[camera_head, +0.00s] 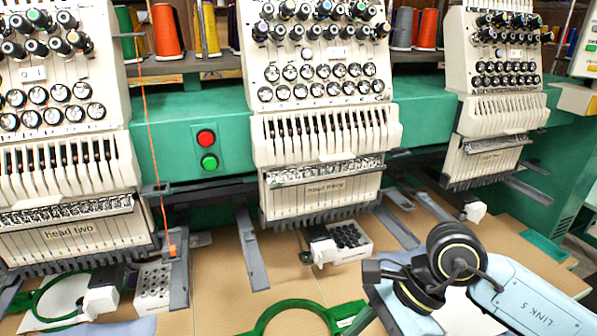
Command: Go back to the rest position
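My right arm (515,305) comes in at the lower right, pale blue with "LINK 5" on it and black joints. It bends at the black joints over the tabletop, and its far part runs out at the bottom edge. I cannot make out the fingers of my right gripper. My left arm and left gripper are not in view.
A multi-head embroidery machine (322,110) spans the view. Its red and green buttons (207,149) sit between two heads. Below are a green hoop (262,325), another hoop (40,300) and bobbin trays (346,243). Bare tabletop (215,290) lies at centre left.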

